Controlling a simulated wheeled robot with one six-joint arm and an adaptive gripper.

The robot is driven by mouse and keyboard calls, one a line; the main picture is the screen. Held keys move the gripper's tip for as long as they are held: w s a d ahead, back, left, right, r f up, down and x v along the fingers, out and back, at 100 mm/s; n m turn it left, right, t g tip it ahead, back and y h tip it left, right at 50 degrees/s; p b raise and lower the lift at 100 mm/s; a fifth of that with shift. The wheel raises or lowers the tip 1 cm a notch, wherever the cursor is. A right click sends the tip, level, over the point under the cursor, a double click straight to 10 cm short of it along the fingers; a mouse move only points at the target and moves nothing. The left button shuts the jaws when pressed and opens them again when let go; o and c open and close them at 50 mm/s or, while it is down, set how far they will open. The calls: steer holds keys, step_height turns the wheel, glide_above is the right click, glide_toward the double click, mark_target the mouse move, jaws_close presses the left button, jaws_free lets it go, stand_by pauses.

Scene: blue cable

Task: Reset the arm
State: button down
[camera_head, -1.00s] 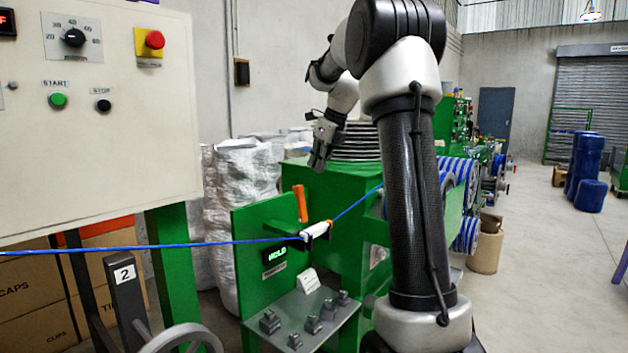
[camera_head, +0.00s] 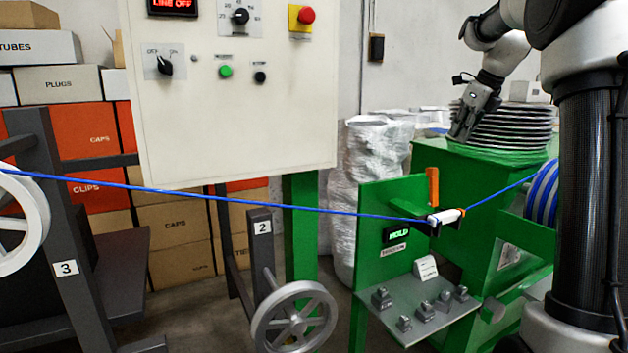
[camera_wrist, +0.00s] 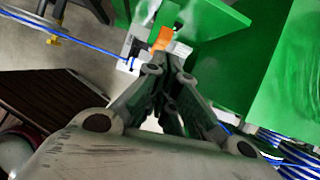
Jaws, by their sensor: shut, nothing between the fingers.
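My gripper (camera_head: 464,124) hangs at the upper right of the head view, pointing down, in front of the stacked discs and above the green machine. In the wrist view my gripper (camera_wrist: 168,75) has its fingers together with nothing between them. My arm rises along the right edge of the head view. The blue cable (camera_head: 300,209) runs across the scene, apart from my gripper. It passes through a white sleeve (camera_head: 446,216) at the green stand (camera_head: 385,265). An orange handle (camera_head: 432,187) stands upright just behind the sleeve.
A control panel (camera_head: 230,110) reads "LINE OFF". Handwheel (camera_head: 293,318) and post 2 (camera_head: 262,250) stand below it. A tray (camera_head: 440,315) holds several small grey blocks. Stacked discs (camera_head: 515,128) sit on the green machine (camera_head: 470,175). Boxes (camera_head: 180,262) fill the left.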

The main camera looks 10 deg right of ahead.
steer(key=s+a+f+n+g, duration=0.2)
steer(key=s+f+n, duration=0.6)
steer(key=n, duration=0.7)
steer(key=s+a+f+n, duration=0.1)
steer(key=s+a+n, duration=0.2)
steer(key=s, duration=0.6)
steer(key=s+a+f+n+t+h, duration=0.1)
steer(key=s+a+f+n, duration=0.1)
steer(key=s+a+n, duration=0.2)
steer(key=s+a+f+n, duration=0.1)
steer(key=s+a+n, duration=0.2)
steer(key=s+n, duration=0.5)
steer(key=s, duration=0.6)
steer(key=shift+s+a+f+n+t+h, duration=0.15)
steer(key=shift+s+n+t+h, duration=0.25)
steer(key=shift+a, duration=0.1)
